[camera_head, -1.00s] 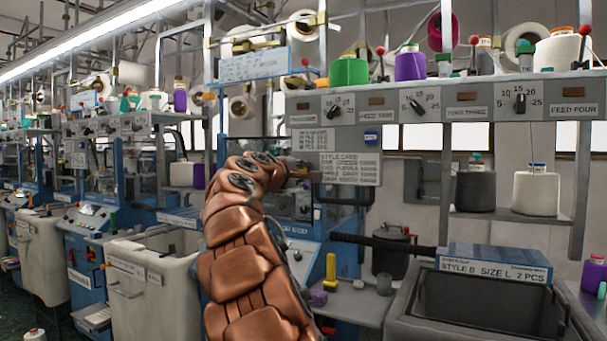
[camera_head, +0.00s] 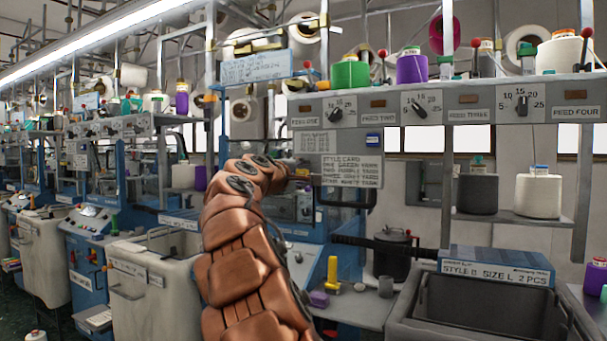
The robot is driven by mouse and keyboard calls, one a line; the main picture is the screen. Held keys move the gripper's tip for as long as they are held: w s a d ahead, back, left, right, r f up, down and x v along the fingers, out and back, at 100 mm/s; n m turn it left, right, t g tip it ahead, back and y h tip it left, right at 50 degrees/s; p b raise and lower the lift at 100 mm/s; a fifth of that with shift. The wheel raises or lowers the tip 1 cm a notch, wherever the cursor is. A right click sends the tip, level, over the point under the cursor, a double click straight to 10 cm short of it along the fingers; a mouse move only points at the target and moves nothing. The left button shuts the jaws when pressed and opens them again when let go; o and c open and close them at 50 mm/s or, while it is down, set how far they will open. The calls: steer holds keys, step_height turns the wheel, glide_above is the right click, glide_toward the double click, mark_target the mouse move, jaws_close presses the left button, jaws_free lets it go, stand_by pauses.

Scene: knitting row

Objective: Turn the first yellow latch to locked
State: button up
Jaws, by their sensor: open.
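My copper-coloured arm reaches forward to the blue knitting machine (camera_head: 318,255) in the middle. My gripper (camera_head: 303,178) shows only as a small grey part at the arm's far end, left of the style card; most of it is hidden behind the wrist. A small yellowish spot (camera_head: 302,169) shows beside it, too small to tell as a latch. An upright yellow piece (camera_head: 332,268) stands on the grey ledge below and right of the gripper, apart from it. I cannot make out the first yellow latch or its position.
A style card (camera_head: 350,170) hangs right of the gripper, under a grey panel (camera_head: 440,108) with dials. A grey bin (camera_head: 405,318) with a blue box (camera_head: 497,262) stands at front right. A pale bin (camera_head: 150,285) stands left of my arm. Cones of yarn line the shelves.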

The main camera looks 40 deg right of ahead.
steer(key=v, duration=1.1)
steer(key=shift+a, duration=0.3)
steer(key=shift+s, duration=0.1)
steer(key=s+a+f+m+g+y+p, duration=0.1)
steer(key=s+a+f+m+y+p, duration=0.15)
steer(key=s+a+f+y, duration=0.5)
steer(key=s+a+f+m+g+y+p, duration=0.25)
steer(key=s+f, duration=0.55)
steer(key=f, duration=0.7)
steer(key=s+a+f+n+g+y+p, duration=0.1)
steer(key=s+a+f+y+p, duration=0.1)
steer(key=s+a+f, duration=0.5)
steer(key=s+a+f+g+y+p, duration=0.2)
steer(key=s+a+f+y, duration=0.3)
steer(key=s+a, duration=0.6)
steer(key=a+f+p, duration=0.1)
steer(key=a+f, duration=0.1)
steer(key=a, duration=0.2)
steer(key=shift+s+f+n, duration=0.3)
steer(key=shift+s+n, duration=0.05)
steer(key=shift+n, duration=0.05)
steer(key=shift+g, duration=0.25)
